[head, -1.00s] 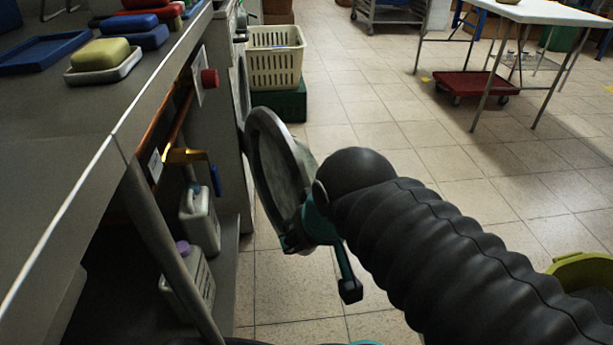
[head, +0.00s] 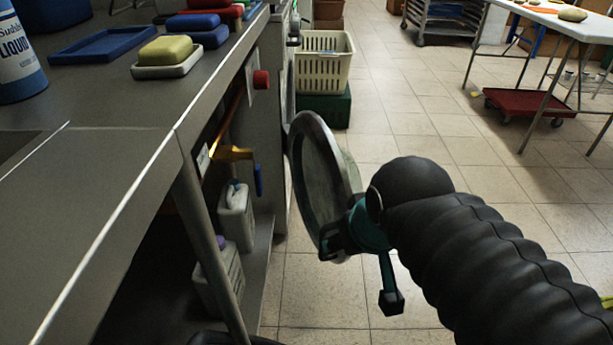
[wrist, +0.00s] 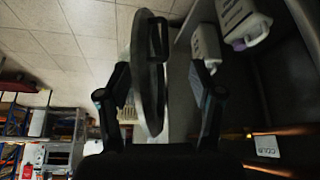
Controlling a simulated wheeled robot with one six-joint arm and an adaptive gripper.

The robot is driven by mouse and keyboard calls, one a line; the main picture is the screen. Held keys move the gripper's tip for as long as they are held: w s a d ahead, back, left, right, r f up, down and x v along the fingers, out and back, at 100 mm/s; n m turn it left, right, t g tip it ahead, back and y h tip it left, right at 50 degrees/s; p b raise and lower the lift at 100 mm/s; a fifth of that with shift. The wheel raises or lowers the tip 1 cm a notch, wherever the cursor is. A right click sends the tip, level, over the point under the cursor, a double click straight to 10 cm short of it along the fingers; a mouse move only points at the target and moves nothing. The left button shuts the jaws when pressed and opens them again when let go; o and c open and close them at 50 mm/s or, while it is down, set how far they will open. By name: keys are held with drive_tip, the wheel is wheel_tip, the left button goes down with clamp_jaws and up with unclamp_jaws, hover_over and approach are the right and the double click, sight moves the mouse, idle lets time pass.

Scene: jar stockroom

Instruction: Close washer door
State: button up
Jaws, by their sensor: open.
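The washer door (head: 302,165), a round grey ring with a glass middle, stands open, swung out from the washer front (head: 281,120) beyond the end of the bench. My gripper (head: 350,262) is at the door's lower near edge, its fingers spread. In the wrist view, the door (wrist: 139,75) shows nearly edge-on between the two open fingers of my gripper (wrist: 160,72). A dark loop-shaped handle (wrist: 164,38) sticks out from the door's face there. I cannot tell whether either finger touches the door.
A metal bench (head: 110,155) runs along the left, with soap on a dish (head: 166,55) and a blue tray (head: 92,46). White jugs (head: 236,215) stand beneath. A cream basket (head: 323,62) sits on a green crate behind the door. Tiled floor (head: 415,135) to the right is open.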

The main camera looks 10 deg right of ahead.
drive_tip(key=w+r+n, duration=0.1)
drive_tip(key=r, duration=0.1)
drive_tip(key=w+r+n+p, duration=0.1)
drive_tip(key=w+r, duration=0.1)
drive_tip(key=r, duration=0.1)
drive_tip(key=w+r+n+g+p, duration=0.1)
drive_tip(key=r, duration=0.1)
drive_tip(key=shift+w+a+r+n, duration=0.15)
drive_tip(key=shift+w+a+n, duration=0.05)
drive_tip(key=shift+w+n, duration=0.2)
clamp_jaws()
wheel_tip(320, 180, up, 18)
drive_tip(key=n+g+h+p, duration=0.35)
drive_tip(key=n+p, duration=0.25)
drive_tip(key=n, duration=0.9)
hover_over(310, 131)
drive_tip(key=s+a, duration=0.6)
drive_tip(key=shift+g+y, duration=0.35)
drive_tip(key=b+x, duration=0.4)
drive_tip(key=x, duration=1.6)
drive_tip(key=shift+w, duration=0.1)
